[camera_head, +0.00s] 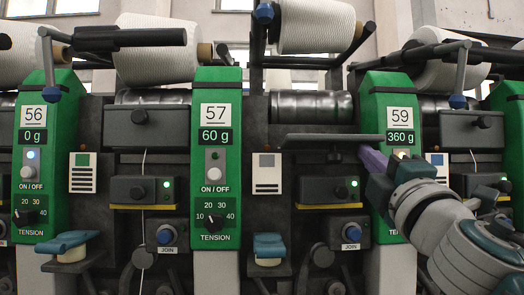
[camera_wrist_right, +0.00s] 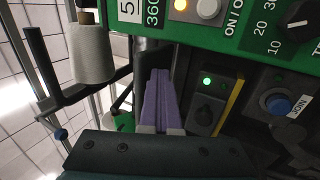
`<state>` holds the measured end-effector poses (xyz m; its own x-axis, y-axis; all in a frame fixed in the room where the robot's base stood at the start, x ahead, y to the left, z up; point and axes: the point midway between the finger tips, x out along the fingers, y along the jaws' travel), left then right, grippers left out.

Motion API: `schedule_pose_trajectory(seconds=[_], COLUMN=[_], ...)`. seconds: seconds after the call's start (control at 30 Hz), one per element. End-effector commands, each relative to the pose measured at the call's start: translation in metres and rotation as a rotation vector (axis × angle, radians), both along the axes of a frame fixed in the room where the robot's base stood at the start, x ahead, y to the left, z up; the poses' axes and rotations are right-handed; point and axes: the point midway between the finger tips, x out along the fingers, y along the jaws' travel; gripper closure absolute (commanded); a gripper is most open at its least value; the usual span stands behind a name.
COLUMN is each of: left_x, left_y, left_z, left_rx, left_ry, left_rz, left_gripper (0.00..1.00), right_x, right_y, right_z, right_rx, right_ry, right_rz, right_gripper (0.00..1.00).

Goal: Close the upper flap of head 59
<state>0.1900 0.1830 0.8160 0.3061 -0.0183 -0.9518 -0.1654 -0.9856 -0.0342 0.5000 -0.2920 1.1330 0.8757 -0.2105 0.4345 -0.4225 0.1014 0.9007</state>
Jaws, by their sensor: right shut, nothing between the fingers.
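The green panel of head 59 (camera_head: 374,91) stands right of centre, its display reading 360 g and a light glowing orange; its edge also shows in the wrist view (camera_wrist_right: 240,37). A thin dark flap (camera_head: 325,138) sticks out nearly level, seen almost edge-on, just left of this panel; it looks open. My right gripper (camera_head: 366,152) has its purple fingers shut and empty near the flap's right end; I cannot tell whether they touch. The fingers also show in the wrist view (camera_wrist_right: 160,85). My arm hides the lower part of the panel. My left gripper is not in view.
Below the flap are a dark box with a green light (camera_head: 331,190) and a blue JOIN button (camera_head: 351,232). A yarn cone (camera_head: 316,26) sits above. The flap between heads 56 and 57 (camera_head: 147,128) hangs shut. Cradle arms (camera_head: 430,50) reach out above my right gripper.

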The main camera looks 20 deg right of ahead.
Motion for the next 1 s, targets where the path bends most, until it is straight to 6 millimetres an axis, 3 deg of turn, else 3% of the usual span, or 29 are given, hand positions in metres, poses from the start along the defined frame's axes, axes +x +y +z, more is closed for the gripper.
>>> schedule_pose_trajectory(seconds=[0.43, 0.73, 1.0], left_x=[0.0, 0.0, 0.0], left_y=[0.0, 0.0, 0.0], left_z=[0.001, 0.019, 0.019], left_rx=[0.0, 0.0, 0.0], left_ry=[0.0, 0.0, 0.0], left_rz=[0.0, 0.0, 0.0], left_gripper=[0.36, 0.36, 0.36], right_x=[0.0, 0.003, 0.003], right_y=[0.0, -0.001, -0.001], right_z=[0.002, 0.023, 0.022], right_rx=[0.0, -0.001, 0.0], right_ry=[-0.001, -0.003, -0.002], right_rz=[0.0, 0.0, 0.0], right_gripper=[1.0, 1.0, 1.0])
